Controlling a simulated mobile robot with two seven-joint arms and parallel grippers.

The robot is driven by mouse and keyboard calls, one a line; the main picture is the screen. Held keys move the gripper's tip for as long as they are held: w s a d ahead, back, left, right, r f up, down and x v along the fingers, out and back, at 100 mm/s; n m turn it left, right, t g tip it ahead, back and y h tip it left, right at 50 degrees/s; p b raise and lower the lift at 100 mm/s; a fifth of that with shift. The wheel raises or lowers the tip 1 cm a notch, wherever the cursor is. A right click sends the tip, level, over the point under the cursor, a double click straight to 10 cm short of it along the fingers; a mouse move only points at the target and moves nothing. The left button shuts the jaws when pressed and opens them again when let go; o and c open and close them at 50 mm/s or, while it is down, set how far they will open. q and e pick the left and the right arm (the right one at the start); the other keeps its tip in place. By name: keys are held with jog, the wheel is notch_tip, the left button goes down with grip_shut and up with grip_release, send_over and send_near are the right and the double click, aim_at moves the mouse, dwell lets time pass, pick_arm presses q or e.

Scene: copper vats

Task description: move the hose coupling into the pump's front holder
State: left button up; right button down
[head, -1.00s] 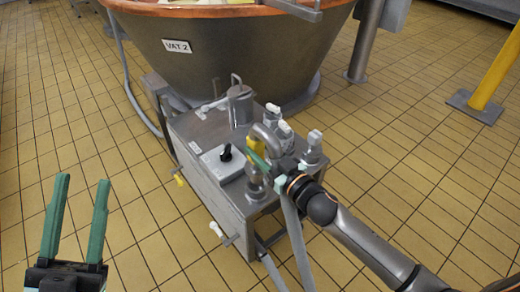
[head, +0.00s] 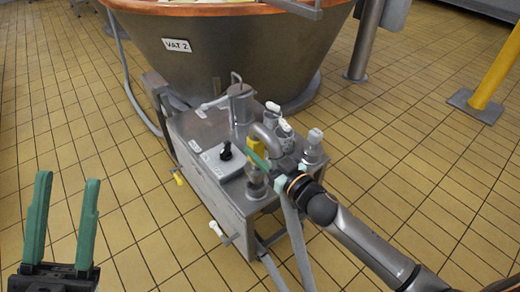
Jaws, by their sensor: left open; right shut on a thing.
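The pump is a grey steel cart (head: 231,216) in front of the vat, with fittings on its top. My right gripper (head: 268,168) reaches in from the right over the cart's front right part and is shut on the hose coupling, by a bent grey pipe (head: 268,134) and a yellow part (head: 254,150). The gripper and its green fingers hide most of the coupling. A grey hose (head: 293,228) hangs down from there past the cart's side. The front holder cannot be told apart from the crowded fittings. My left gripper (head: 67,180) is open and empty above the floor at left.
A copper-rimmed vat labelled VAT 2 (head: 235,58) stands behind the pump. A black knob (head: 225,151) sits on the cart's top box. A yellow post (head: 496,68) is far right.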

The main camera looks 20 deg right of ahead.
jog(key=shift+f, duration=0.15)
jog(key=shift+f+b, duration=0.35)
jog(key=shift+b, duration=0.1)
jog(key=shift+f, duration=0.35)
jog(key=shift+f+b, duration=0.7)
jog(key=shift+b, duration=0.1)
jog(key=shift+f+b, duration=0.6)
jog(key=shift+f, duration=0.25)
jog(key=shift+f+b, duration=0.3)
jog(key=shift+f, duration=0.3)
